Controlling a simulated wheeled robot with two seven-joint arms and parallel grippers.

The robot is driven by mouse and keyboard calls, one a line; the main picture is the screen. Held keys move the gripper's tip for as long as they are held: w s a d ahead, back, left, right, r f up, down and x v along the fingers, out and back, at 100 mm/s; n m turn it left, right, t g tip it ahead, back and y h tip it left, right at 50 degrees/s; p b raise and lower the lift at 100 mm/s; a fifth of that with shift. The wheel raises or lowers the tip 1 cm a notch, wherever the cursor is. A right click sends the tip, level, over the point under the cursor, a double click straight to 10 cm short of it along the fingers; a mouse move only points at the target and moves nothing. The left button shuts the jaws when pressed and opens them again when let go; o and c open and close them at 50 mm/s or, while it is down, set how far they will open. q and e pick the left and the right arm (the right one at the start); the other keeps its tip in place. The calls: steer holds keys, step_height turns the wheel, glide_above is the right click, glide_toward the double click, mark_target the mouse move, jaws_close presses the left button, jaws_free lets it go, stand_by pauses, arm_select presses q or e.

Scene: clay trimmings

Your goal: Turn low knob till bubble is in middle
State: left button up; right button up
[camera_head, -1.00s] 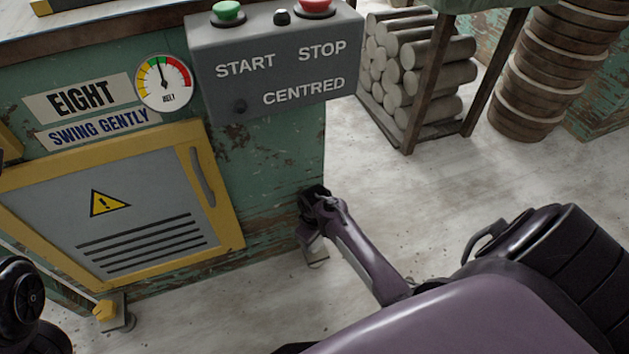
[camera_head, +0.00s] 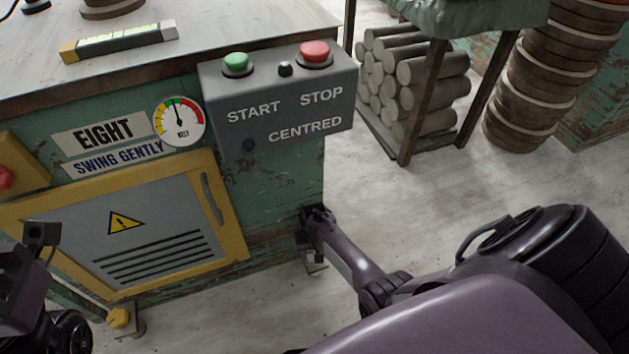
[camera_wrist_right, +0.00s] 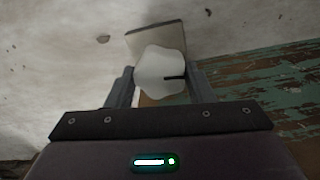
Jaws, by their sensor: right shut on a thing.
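A low pale lobed knob (camera_wrist_right: 158,72) with a dark mark shows in the right wrist view, in front of a flat foot plate (camera_wrist_right: 170,38). My right gripper (camera_wrist_right: 160,84) is shut on this knob, one finger on each side. In the head view my right gripper (camera_head: 316,217) is at the machine's lower right corner and hides the knob.
A yellow low knob (camera_head: 119,318) is at the machine's left foot. A grey control box (camera_head: 279,105) with green and red buttons, a dial (camera_head: 179,121) and a yellow-framed door (camera_head: 236,235) are on the front. Stacked clay rolls (camera_head: 430,85) stand right. The floor between is clear.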

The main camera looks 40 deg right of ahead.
steer(key=m, duration=0.2)
steer(key=shift+r+m+p, duration=0.1)
steer(key=shift+m+p, duration=0.2)
steer(key=shift+p, duration=0.1)
steer(key=shift+w+m+p, duration=0.1)
steer(key=shift+m+p, duration=0.2)
steer(key=shift+m, duration=1.3)
steer(key=shift+d, duration=0.1)
steer(key=o, duration=1)
